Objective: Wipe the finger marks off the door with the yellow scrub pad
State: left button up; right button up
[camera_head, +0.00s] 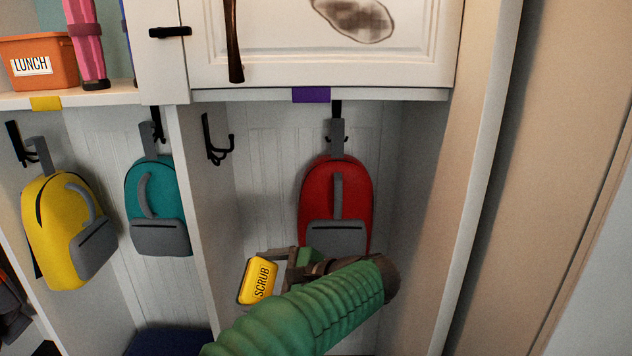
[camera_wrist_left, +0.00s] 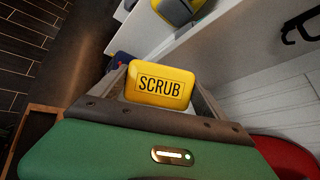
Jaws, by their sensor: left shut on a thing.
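The yellow scrub pad (camera_head: 258,281) is held in my left gripper (camera_head: 280,272), in front of the right cubby and below the red backpack's lower left side. It also shows in the left wrist view (camera_wrist_left: 160,84), between the two fingers, with its SCRUB label facing the camera. The white cabinet door (camera_head: 285,45) is above, at the top of the head view. A brown smudge (camera_head: 355,18) marks its panel, cut off by the top edge. The pad is well below the door and apart from it. My right gripper does not show.
A red backpack (camera_head: 337,205) hangs behind my left arm. Teal (camera_head: 157,205) and yellow (camera_head: 62,228) backpacks hang to the left. A black hook (camera_head: 217,140) juts from the divider. The door's long dark handle (camera_head: 233,40) hangs left of the smudge. An orange lunch box (camera_head: 40,62) stands on the shelf.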

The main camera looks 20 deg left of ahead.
aim_at(301, 15)
pick_arm(q)
jog(key=s+d+r+m+t+h+p, duration=0.15)
jog(key=d+r+t+p, duration=0.3)
jog(key=r, duration=1.05)
jog(key=d+r+m+t+p, duration=0.3)
jog(key=r+t+p, duration=0.3)
jog(key=r, duration=0.9)
jog(key=d+r+m+t+p, duration=0.25)
jog(key=r+t+p, duration=0.25)
jog(key=r, duration=1)
jog(key=w, duration=0.2)
jog(key=w+a+p, duration=0.1)
jog(key=w, duration=0.1)
jog(key=w+p, duration=0.1)
jog(key=shift+w+a+r, duration=0.1)
jog(key=shift+w+a, duration=0.15)
jog(key=shift+w, duration=0.15)
jog(key=shift+d, duration=0.15)
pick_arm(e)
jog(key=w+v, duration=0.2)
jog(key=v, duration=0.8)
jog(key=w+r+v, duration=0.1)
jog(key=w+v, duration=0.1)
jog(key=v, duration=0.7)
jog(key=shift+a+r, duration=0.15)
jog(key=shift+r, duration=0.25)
